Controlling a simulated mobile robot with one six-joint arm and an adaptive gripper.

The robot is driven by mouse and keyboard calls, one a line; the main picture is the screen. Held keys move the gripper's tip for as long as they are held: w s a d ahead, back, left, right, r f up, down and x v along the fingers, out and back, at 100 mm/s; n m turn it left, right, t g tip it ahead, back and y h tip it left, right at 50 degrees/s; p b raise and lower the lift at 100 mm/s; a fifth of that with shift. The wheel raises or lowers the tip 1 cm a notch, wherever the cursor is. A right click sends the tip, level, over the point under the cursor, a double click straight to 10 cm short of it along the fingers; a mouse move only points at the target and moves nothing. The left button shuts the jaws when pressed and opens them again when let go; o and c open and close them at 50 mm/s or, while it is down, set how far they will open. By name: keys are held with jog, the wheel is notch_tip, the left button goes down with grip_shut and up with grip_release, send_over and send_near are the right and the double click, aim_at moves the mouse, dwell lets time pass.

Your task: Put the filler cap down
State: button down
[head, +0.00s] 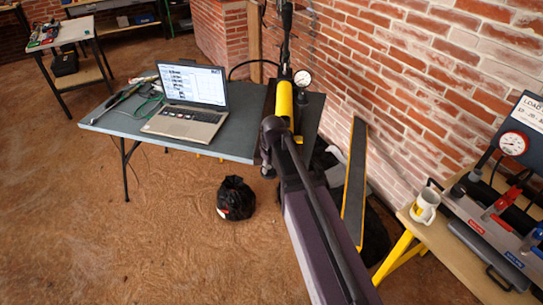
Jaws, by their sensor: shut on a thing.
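I cannot make out the filler cap in the head view. My gripper is not visible either; my own dark arm runs up the middle of the picture and covers the space around its far end. A yellow cylinder (284,101) with a black top stands upright beyond the arm, against the brick wall. A round white pressure gauge (303,78) sits at its right side. On the right, a hand-pump bench unit (487,222) with a gauge (513,144) and red and blue handles stands on a wooden-topped table (425,232).
A grey table (120,122) at left centre carries an open laptop (190,95), tools and green cable. A black bag (235,198) lies on the floor. A mug (425,206) stands by the pump unit. A long yellow-edged board (354,175) leans near the wall. The left floor is clear.

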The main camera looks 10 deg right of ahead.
jog(key=w+d, duration=0.1)
jog(key=w, duration=0.3)
jog(key=w+d+f+b, duration=0.1)
jog(key=w, duration=0.4)
jog(key=w+d, duration=0.2)
jog(key=w, duration=0.3)
jog(key=shift+w+f, duration=0.1)
jog(key=shift+f, duration=0.05)
jog(key=shift+w, duration=0.45)
jog(key=shift+w+d+f+b, duration=0.15)
jog(key=shift+w+f+b, duration=0.15)
jog(key=shift+b, duration=0.1)
jog(key=shift+s+f+b, duration=0.15)
jog(key=shift+f+b, duration=1.4)
jog(key=shift+b, duration=0.05)
jog(key=shift+f, duration=0.1)
jog(key=shift+c, duration=1.8)
grip_release()
